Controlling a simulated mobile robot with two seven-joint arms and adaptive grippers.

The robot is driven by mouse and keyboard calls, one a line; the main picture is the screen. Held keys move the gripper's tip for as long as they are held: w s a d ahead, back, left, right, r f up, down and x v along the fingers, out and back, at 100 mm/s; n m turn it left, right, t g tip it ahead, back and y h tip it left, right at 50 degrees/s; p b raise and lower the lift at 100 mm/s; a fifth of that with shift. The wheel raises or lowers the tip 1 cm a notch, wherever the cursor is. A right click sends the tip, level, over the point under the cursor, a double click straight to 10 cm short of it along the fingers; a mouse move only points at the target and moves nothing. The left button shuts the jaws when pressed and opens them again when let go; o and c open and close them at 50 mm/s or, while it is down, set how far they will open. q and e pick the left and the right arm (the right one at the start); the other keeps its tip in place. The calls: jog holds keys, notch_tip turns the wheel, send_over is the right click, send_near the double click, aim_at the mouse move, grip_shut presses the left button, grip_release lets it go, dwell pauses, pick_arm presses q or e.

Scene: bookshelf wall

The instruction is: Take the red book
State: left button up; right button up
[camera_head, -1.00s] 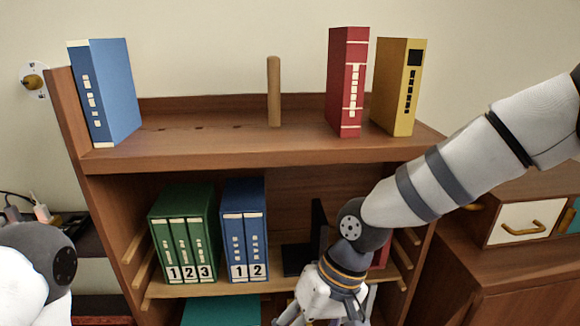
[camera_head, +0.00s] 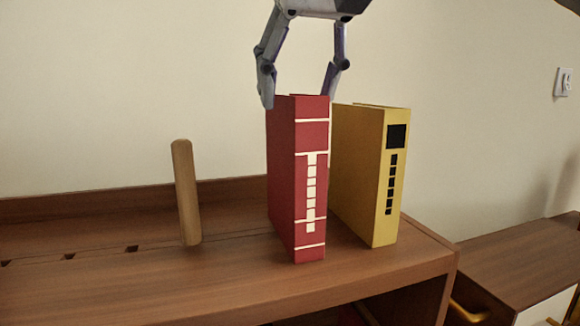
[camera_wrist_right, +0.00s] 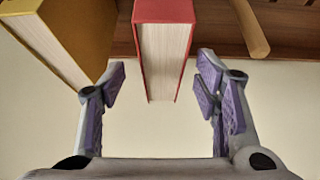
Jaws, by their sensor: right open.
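The red book (camera_head: 297,180) stands upright on the top shelf, its spine with cream markings facing me. My right gripper (camera_head: 298,92) is above it, pointing down, with its open fingers on either side of the book's top. In the right wrist view the red book (camera_wrist_right: 163,45) reaches in between the open fingers of the right gripper (camera_wrist_right: 160,95), with a gap on both sides. The finger on the left there is close to the yellow book (camera_wrist_right: 70,35). My left gripper is not in view.
The yellow book (camera_head: 367,175) stands upright just right of the red one, with a narrow gap. A wooden peg (camera_head: 186,192) stands to the left, apart from the red book. The shelf top (camera_head: 120,285) left of the peg is clear. A lower cabinet (camera_head: 520,262) is at right.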

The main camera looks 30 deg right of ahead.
jog(key=x, duration=0.3)
jog(key=b+x, duration=0.1)
jog(key=x, duration=0.2)
jog(key=shift+w+f, duration=0.2)
jog(key=shift+w, duration=0.3)
jog(key=shift+f+p, duration=0.25)
jog(key=shift+p, duration=0.15)
dwell(0.5)
grip_shut()
